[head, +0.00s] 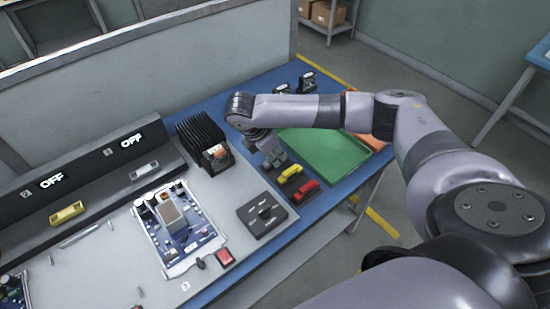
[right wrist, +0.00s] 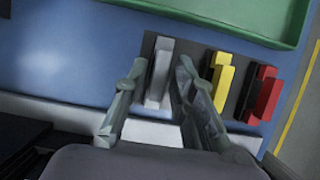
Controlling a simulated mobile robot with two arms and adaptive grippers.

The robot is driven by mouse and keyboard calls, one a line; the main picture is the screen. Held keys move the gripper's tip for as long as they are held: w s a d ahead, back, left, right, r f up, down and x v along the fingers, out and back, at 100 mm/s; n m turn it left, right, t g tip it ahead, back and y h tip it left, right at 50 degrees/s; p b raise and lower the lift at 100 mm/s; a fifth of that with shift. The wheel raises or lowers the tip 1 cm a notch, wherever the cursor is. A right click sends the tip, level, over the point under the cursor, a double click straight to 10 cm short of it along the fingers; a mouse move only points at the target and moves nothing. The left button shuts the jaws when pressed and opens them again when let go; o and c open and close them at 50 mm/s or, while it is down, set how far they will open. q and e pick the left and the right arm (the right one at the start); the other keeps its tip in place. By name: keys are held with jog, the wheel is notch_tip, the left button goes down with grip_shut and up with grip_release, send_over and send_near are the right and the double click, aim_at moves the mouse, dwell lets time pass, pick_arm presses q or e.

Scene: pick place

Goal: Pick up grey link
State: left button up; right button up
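The grey link (right wrist: 160,74) stands upright on a dark holder in the right wrist view. My right gripper (right wrist: 158,82) is open, with one finger on each side of the grey link. A gap shows on both sides, and I cannot tell how far down the fingers reach. In the head view my right gripper (head: 274,158) points down at the row of links, and the grey link is hard to make out there. My left gripper is not in view.
Beside the grey link stand a yellow link (right wrist: 222,80) and a red link (right wrist: 266,93). A green tray (head: 325,152) lies just behind them. A black finned block (head: 203,140) and a circuit board (head: 177,228) are to the left.

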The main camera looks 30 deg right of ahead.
grip_shut()
jog(key=shift+r, duration=0.1)
notch_tip(320, 180, up, 23)
jog(key=p, duration=0.7)
jog(key=shift+r, duration=0.2)
dwell(1.3)
jog(key=shift+w+a, duration=0.1)
